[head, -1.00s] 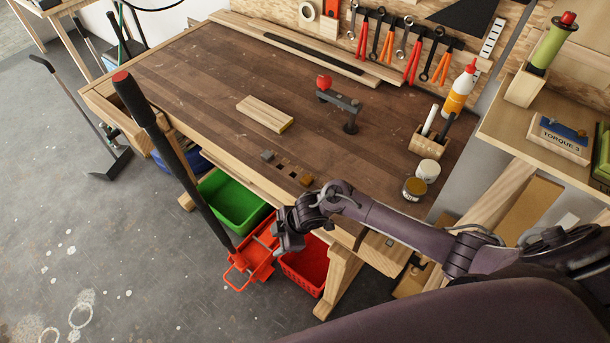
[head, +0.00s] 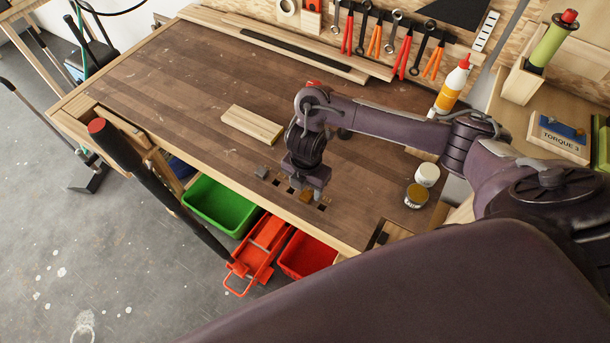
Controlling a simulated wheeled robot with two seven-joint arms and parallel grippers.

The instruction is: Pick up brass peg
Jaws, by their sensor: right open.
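The brass peg (head: 306,197) is a small golden-brown block near the front edge of the workbench, at the right of a short row of dark square holes. My right gripper (head: 307,190) points down over it, open, with one finger on each side of the peg in this view. The gripper partly covers the peg, and I cannot tell whether the fingers touch it. My left gripper is not in view.
A grey block (head: 261,171) stands at the left end of the hole row. A pale wooden block (head: 252,125) lies behind. Jars (head: 416,195) stand to the right. The left part of the workbench (head: 170,90) is clear.

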